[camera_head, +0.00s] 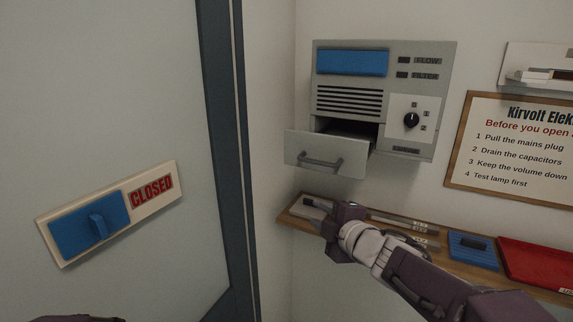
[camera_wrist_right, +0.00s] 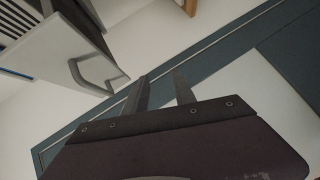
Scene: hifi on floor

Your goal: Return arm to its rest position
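My right arm reaches in from the lower right in the head view. Its purple gripper (camera_head: 335,228) is in front of the wooden shelf, below the open drawer of the wall unit. In the right wrist view its two grey fingers (camera_wrist_right: 160,92) stand apart with nothing between them, so it is open and empty. The open drawer (camera_head: 325,155) with its bar handle is above the gripper and apart from it; the drawer also shows in the right wrist view (camera_wrist_right: 68,45). Of my left arm, only a purple sliver shows at the bottom left of the head view.
The grey wall unit (camera_head: 350,98) has a blue panel and a black knob (camera_head: 411,120). The shelf (camera_head: 290,221) holds a blue item (camera_head: 473,250) and a red tray (camera_head: 535,262). A sign board (camera_head: 520,143) hangs at right. A CLOSED slider (camera_head: 110,212) is on the left panel.

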